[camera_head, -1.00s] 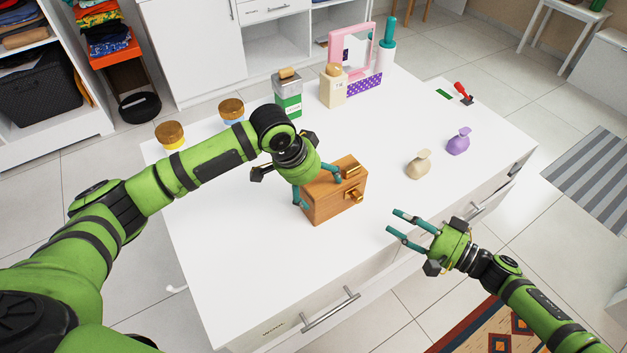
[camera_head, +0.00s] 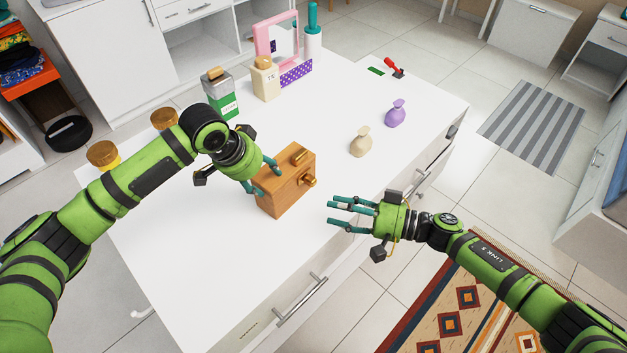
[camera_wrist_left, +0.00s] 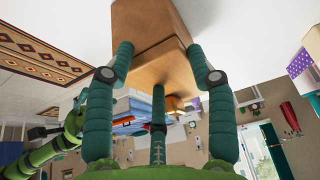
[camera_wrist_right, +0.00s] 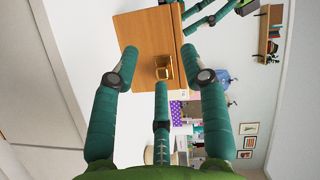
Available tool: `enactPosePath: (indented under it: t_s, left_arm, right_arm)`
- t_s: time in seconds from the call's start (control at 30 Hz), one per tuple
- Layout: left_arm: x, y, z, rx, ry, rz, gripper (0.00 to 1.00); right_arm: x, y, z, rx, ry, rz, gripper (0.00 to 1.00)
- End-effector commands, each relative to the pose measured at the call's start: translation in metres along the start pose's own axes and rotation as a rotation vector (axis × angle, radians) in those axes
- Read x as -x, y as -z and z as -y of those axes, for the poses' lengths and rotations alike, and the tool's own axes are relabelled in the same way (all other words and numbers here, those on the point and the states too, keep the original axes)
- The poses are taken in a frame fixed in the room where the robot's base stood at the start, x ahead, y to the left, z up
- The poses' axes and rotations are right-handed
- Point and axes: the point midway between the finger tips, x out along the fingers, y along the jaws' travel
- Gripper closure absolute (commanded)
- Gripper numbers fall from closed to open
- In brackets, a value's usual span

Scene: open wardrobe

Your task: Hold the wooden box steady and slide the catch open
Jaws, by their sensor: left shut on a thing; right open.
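The wooden box (camera_head: 287,198) stands upright on the white table, with a brass catch (camera_head: 308,181) on its right-hand face and a brass piece (camera_head: 299,155) on top. My left gripper (camera_head: 266,176) is shut on the box from its left side; in the left wrist view its fingers lie on either side of the box (camera_wrist_left: 150,25). My right gripper (camera_head: 343,214) is open and empty, to the right of the box and apart from it. In the right wrist view the box (camera_wrist_right: 148,45) and catch (camera_wrist_right: 163,67) lie ahead between the spread fingers.
Behind the box are a green-and-white canister (camera_head: 221,96), a cream bottle (camera_head: 266,80) and a pink-framed mirror (camera_head: 277,38). A beige bottle (camera_head: 360,142) and a purple bottle (camera_head: 395,113) stand to the right. The table front is clear.

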Motion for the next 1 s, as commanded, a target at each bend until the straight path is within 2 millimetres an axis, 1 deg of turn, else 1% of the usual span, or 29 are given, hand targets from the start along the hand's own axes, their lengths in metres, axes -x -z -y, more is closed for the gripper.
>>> enactPosePath:
  t_s: [0.03,0.17,0.23,0.33,0.5,0.7,0.87,0.93,1.0]
  left_arm:
    - [-0.008,-0.011,-0.004,0.003,-0.011,0.03,0.89]
    - [-0.009,-0.011,-0.004,0.003,-0.011,0.03,0.89]
    - [-0.009,-0.011,-0.004,0.003,-0.011,0.03,0.89]
    - [-0.009,-0.011,-0.004,0.003,-0.011,0.03,0.89]
    - [-0.009,-0.011,-0.004,0.003,-0.011,0.03,0.89]
    - [-0.009,-0.011,-0.004,0.003,-0.011,0.03,0.89]
    - [-0.009,-0.011,-0.004,0.002,-0.011,0.03,0.89]
    - [-0.009,-0.011,-0.004,0.002,-0.011,0.03,0.89]
    - [-0.009,-0.011,-0.004,0.002,-0.011,0.03,0.89]
  right_arm:
    - [-0.005,-0.009,0.006,0.063,0.001,0.023,0.55]
    - [-0.012,-0.023,0.019,0.26,-0.03,0.072,0.55]
    - [-0.013,-0.026,0.023,0.37,-0.058,0.087,0.55]
    - [-0.011,-0.025,0.027,0.528,-0.112,0.096,0.55]
    - [0.001,-0.012,0.03,0.786,-0.243,0.084,0.55]
    - [0.022,0.011,0.031,1.005,-0.405,0.054,0.55]
    - [0.034,0.023,0.031,1.087,-0.481,0.04,0.55]
    - [0.034,0.026,0.031,1.101,-0.496,0.037,0.55]
    - [0.031,0.028,0.028,1.106,-0.501,0.036,0.55]
